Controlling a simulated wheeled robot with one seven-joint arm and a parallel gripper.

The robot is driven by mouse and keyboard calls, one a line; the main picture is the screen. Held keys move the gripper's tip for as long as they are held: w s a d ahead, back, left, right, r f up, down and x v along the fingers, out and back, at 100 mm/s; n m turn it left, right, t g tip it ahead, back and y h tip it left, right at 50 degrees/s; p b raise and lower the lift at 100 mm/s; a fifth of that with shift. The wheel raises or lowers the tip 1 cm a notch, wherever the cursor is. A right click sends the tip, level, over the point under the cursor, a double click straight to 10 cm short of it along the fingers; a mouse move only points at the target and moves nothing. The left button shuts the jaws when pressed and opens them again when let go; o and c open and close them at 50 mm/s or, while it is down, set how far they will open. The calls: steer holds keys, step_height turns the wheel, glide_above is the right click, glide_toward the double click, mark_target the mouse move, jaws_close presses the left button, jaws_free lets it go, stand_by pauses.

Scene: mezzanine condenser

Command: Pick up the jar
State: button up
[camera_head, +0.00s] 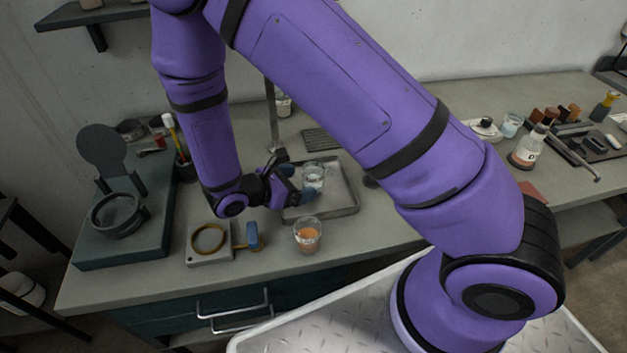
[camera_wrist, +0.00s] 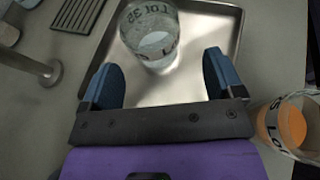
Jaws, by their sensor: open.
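A clear glass jar (camera_head: 314,177) with pale contents stands in a metal tray (camera_head: 347,207). In the wrist view the jar (camera_wrist: 150,38) shows dark lettering and lies just beyond the fingertips, roughly centred between them. My gripper (camera_head: 301,184) is beside the jar, low over the tray's left part. Its two blue fingers are spread apart in the wrist view (camera_wrist: 162,78), with nothing between them. Whether a finger touches the jar cannot be told. A second glass vessel with orange contents (camera_head: 307,236) stands on the bench in front of the tray.
The orange vessel is close to my gripper's right in the wrist view (camera_wrist: 270,125). A metal post (camera_head: 271,115) rises behind the tray, near a dark ribbed mat (camera_head: 322,139). A ring on a block (camera_head: 208,242) and a teal stand (camera_head: 112,225) are left.

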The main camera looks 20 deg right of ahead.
mark_target(304, 180)
steer(key=shift+w+x, duration=0.15)
steer(key=shift+x, duration=1.2)
steer(key=shift+w+x, duration=0.1)
steer(key=shift+x, duration=1.3)
steer(key=shift+a, duration=0.1)
steer(key=c, duration=1.1)
